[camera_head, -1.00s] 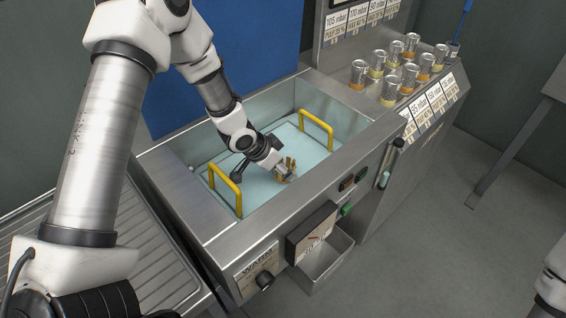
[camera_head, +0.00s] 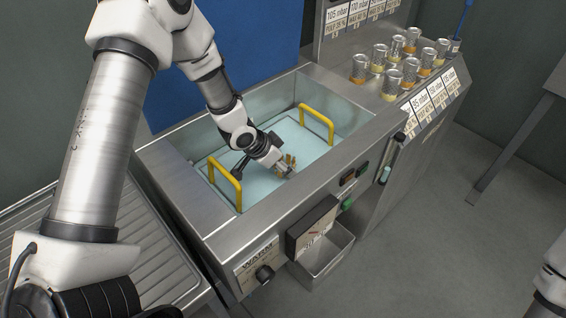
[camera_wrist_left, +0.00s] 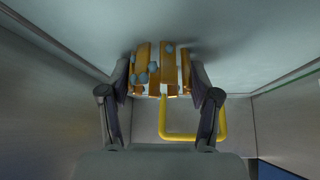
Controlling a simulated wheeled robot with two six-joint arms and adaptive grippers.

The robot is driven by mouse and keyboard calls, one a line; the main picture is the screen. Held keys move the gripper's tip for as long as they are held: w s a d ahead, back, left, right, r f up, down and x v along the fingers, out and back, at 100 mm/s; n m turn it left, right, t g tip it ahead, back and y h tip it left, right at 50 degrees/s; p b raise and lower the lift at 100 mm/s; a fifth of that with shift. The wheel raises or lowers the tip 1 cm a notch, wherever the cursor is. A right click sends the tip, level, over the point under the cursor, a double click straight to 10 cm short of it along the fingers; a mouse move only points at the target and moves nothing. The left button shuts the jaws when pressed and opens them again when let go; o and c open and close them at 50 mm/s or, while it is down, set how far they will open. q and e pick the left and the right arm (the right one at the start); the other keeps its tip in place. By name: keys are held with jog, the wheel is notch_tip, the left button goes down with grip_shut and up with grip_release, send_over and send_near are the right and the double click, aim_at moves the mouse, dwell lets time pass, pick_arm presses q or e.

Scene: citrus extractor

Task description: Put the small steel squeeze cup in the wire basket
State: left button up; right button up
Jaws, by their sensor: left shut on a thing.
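My left gripper (camera_head: 284,168) reaches down into the steel tank of pale blue liquid. In the left wrist view my left gripper (camera_wrist_left: 160,82) has a finger on each side of a ring of golden-brown upright prongs with blue-grey bits, and is shut on it. This looks like the squeeze cup (camera_wrist_left: 155,75); its steel surface is hardly visible. It also shows small at the fingertips in the head view (camera_head: 291,163). Yellow handles (camera_head: 317,122) stand up at both ends of the tank, apparently the basket's; its wire is not clearly visible. My right gripper is out of view.
The steel tank's walls (camera_head: 190,222) surround the gripper. Several jars of yellow and orange juice (camera_head: 393,82) stand on the ledge at right. A drain board (camera_head: 155,262) lies at left, and a small open steel bin (camera_head: 322,262) hangs at the front.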

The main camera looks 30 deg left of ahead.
pick_arm(q)
jog(key=shift+f, duration=0.4)
jog(key=o, duration=1.6)
